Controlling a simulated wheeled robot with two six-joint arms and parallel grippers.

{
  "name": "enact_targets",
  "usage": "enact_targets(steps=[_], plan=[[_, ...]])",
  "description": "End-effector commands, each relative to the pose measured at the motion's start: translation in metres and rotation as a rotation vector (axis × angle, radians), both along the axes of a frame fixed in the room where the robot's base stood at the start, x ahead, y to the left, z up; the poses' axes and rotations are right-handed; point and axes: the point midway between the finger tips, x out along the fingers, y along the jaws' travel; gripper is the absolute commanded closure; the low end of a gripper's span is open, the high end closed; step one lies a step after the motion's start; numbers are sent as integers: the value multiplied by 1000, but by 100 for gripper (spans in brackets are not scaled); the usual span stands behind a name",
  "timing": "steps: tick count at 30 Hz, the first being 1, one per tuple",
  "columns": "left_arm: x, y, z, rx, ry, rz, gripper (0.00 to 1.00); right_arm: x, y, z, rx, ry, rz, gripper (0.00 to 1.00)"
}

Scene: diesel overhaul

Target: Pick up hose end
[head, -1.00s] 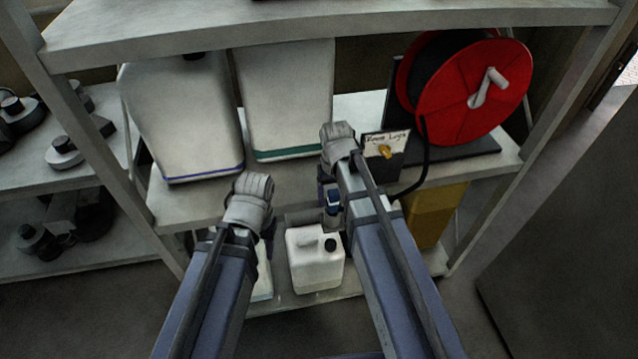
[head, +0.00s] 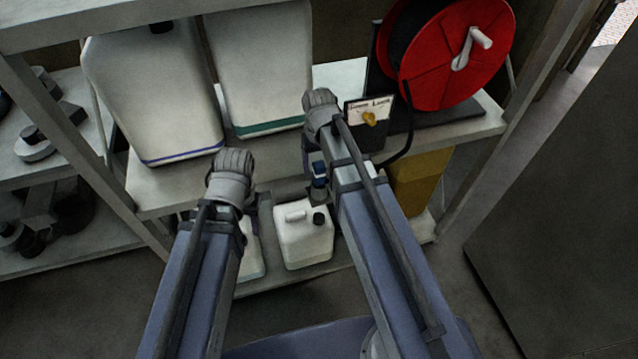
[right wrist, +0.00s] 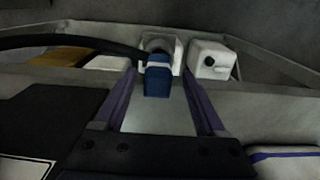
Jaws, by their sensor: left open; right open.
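The blue hose end (right wrist: 158,80) is at the end of a black hose (right wrist: 75,42) in the right wrist view. My right gripper (right wrist: 158,92) is open, with one finger on each side of the hose end in that picture and a gap at both sides. I cannot tell how deep the hose end lies between the fingers. In the head view the hose end (head: 319,174) shows just left of my right forearm. My left gripper (head: 263,202) is open and points down at the shelf front, mostly hidden by its own wrist.
A red hose reel (head: 458,55) stands on the upper shelf (head: 170,190) beside a small labelled box (head: 367,128). Two large white canisters (head: 155,95) stand left of it. A small white jug (head: 304,235) and a yellow container (head: 418,180) are below. Shelf posts flank the bay.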

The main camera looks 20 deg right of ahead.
Motion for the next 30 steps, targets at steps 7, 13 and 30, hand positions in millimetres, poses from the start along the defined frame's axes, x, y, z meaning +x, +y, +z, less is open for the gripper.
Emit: enact_targets(steps=[7, 13, 30], plan=[[0, 0, -32, 1, 0, -3, 50, 4, -2, -32, 0, 0, 0, 28], [0, 0, -50, 1, 0, -2, 50, 4, -2, -50, 0, 0, 0, 28], [0, 0, -48, 1, 0, -2, 50, 4, -2, -48, 0, 0, 0, 62]])
